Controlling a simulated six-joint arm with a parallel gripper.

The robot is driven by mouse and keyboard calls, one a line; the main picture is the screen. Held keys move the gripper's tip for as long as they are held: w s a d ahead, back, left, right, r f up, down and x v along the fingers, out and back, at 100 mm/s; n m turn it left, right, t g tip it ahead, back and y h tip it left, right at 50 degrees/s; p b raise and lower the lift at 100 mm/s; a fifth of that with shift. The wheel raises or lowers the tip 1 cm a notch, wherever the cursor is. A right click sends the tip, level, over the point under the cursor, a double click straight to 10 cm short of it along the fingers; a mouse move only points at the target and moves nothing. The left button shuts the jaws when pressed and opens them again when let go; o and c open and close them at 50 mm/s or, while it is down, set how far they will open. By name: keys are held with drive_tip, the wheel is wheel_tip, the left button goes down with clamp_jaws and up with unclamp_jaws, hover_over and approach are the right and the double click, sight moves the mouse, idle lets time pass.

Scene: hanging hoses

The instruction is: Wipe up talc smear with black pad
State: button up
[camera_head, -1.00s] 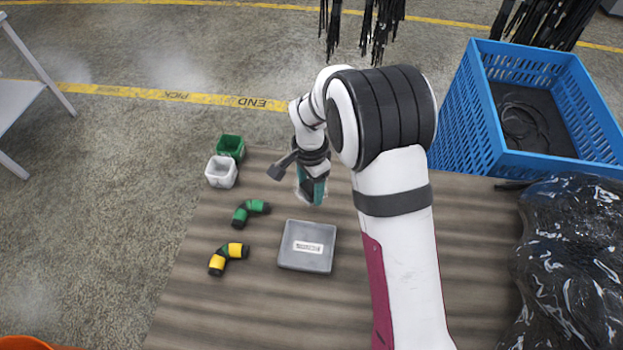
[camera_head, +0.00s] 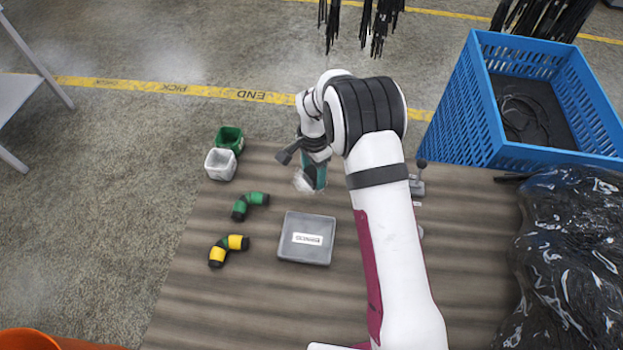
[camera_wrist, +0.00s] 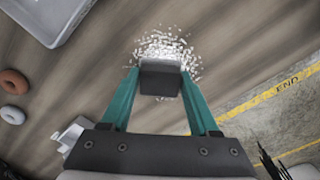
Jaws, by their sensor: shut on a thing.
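The talc smear (camera_wrist: 165,46) is a patch of white specks on the wooden table, and part of it also shows in the head view (camera_head: 302,183). The black pad (camera_wrist: 160,78) is a dark block between the teal fingers of my gripper (camera_wrist: 160,88). My gripper is shut on the pad and holds it over the near part of the smear. In the head view my gripper (camera_head: 312,178) is near the table's far edge, partly behind my arm. I cannot tell whether the pad touches the table.
A grey case (camera_head: 306,239) lies on the table (camera_head: 240,300) nearer the camera. Green (camera_head: 250,205) and yellow (camera_head: 228,250) elbow fittings lie left of it. Green (camera_head: 230,139) and white (camera_head: 221,164) bins stand far left. A blue crate (camera_head: 487,130) and black plastic bundle (camera_head: 570,250) are right.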

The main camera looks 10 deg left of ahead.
sight(303, 197)
drive_tip(key=shift+w, duration=2.45)
drive_tip(key=shift+s, duration=5)
drive_tip(key=shift+a, duration=0.8)
drive_tip(key=shift+w, duration=4.95)
drive_tip(key=shift+s, duration=4.95)
wheel_tip(303, 197, up, 8)
